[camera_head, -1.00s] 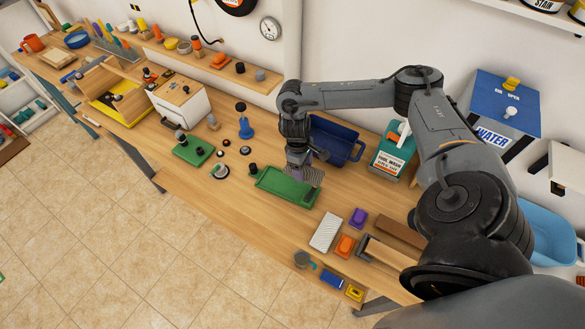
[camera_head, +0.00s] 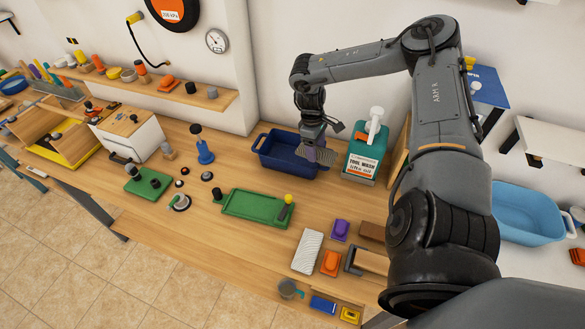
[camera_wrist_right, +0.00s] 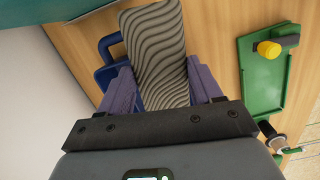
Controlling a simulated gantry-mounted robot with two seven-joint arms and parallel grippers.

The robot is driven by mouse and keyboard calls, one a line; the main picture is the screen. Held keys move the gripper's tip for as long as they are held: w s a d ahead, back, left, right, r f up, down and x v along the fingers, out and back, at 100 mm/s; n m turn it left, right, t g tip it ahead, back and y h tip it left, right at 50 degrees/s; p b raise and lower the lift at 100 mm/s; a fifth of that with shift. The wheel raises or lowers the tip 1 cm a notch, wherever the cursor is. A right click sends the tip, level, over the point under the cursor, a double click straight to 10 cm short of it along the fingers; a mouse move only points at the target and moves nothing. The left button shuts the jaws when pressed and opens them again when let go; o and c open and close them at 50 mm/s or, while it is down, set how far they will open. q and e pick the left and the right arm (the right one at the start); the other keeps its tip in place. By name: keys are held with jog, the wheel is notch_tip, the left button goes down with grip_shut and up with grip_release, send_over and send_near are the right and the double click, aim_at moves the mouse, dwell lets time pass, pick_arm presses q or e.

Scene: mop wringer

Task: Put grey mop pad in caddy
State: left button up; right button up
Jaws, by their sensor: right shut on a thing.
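The grey mop pad (camera_head: 326,156), with a wavy ribbed face, is gripped in my right gripper (camera_head: 313,145). In the right wrist view the pad (camera_wrist_right: 155,45) sits between the two purple fingers (camera_wrist_right: 163,88) and sticks out beyond them. The caddy, taken to be the dark blue open bin (camera_head: 277,159), stands on the bench by the wall. My right gripper and the pad are at the right end of the bin, seemingly above it; the exact height is unclear. Part of the blue bin (camera_wrist_right: 101,76) shows behind the pad in the wrist view. My left gripper is not in view.
A green tray (camera_head: 245,209) with a yellow-knobbed tool lies in front of the bin. A teal tool wash jug (camera_head: 361,160) stands close on the right. A white ribbed pad (camera_head: 307,251) and purple and orange blocks lie nearer the front edge.

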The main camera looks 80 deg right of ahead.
jog(key=w+d+r+b, duration=0.1)
jog(key=d+r+b, duration=0.1)
jog(key=d+b, duration=0.25)
jog(key=n+b, duration=0.2)
jog(key=b, duration=0.6)
send_over(292, 160)
notch_tip(292, 160, down, 2)
jog(key=shift+w+d+f, duration=0.1)
jog(key=shift+f, duration=2.55)
jog(key=shift+f+b, duration=0.55)
jog(key=shift+f, duration=0.05)
